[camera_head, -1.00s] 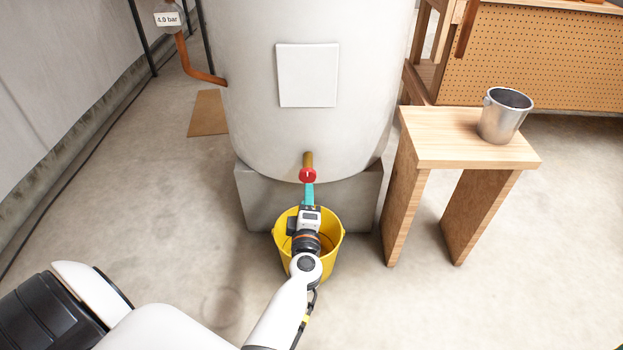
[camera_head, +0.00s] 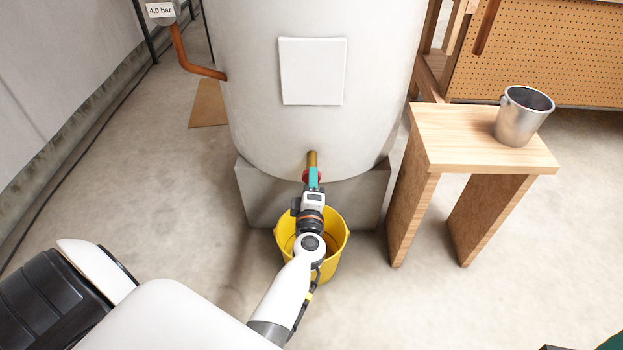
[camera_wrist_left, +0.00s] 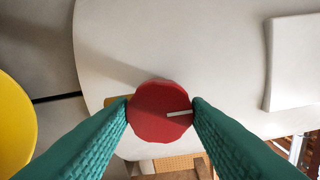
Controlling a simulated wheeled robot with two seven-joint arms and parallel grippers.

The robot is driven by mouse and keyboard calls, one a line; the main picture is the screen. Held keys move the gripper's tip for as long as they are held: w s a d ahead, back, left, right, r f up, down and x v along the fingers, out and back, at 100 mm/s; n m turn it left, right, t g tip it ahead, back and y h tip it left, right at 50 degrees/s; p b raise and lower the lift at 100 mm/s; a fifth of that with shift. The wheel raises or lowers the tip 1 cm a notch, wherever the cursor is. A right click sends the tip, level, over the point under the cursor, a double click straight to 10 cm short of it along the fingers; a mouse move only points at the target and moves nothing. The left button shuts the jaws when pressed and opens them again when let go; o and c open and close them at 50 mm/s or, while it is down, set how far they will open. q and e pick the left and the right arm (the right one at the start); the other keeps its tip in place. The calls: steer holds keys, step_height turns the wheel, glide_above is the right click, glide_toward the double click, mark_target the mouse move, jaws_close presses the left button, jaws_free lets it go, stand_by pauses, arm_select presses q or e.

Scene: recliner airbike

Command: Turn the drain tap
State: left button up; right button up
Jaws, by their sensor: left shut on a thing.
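The drain tap is a red round knob (camera_wrist_left: 160,111) with a white line on its face, at the end of a brass pipe (camera_head: 312,160) low on the front of the tank. In the left wrist view the green fingers of my left gripper (camera_wrist_left: 161,108) press on the knob from both sides; the gripper is shut on it. In the head view my left gripper (camera_head: 314,180) covers most of the knob, with only a red edge (camera_head: 305,176) showing. The white line points to the right and slightly up in the wrist view. My right gripper is not in view.
A yellow bucket (camera_head: 341,246) stands on the floor below the tap, under my left wrist. The pale tank (camera_head: 250,110) rests on a grey block (camera_head: 262,205). A wooden stool (camera_head: 480,160) at the right bears a metal bucket (camera_head: 522,118). Open floor lies at the left.

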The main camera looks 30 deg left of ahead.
arm_select(q)
steer(key=n+b, duration=0.1)
steer(key=n, duration=0.2)
steer(key=o, duration=0.5)
steer(key=shift+c, duration=0.2)
